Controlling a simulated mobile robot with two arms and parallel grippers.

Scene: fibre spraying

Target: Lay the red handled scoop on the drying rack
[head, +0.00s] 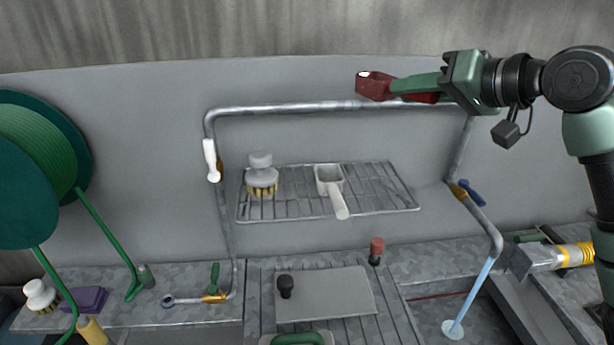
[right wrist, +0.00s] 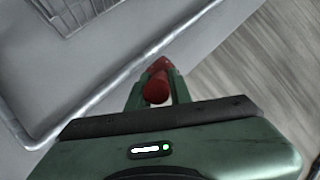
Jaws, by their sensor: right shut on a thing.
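The red handled scoop (head: 374,87) is held in the air at the upper right of the head view, in front of the grey back wall. My right gripper (head: 398,88) is shut on its handle, and the scoop's head sticks out to the left past the fingertips. In the right wrist view the red handle (right wrist: 157,88) lies between the two green fingers. The drying rack (head: 390,190) is a wire shelf on the wall, lower and to the left of my gripper. Part of it shows in the right wrist view (right wrist: 75,14). My left gripper is out of view.
A white scoop (head: 329,178) and a scrubbing brush (head: 261,179) lie on the rack; its right part is bare. A metal pipe (head: 290,109) runs above and around the rack. Water (head: 472,295) pours at lower right. A green hose reel (head: 35,165) stands left.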

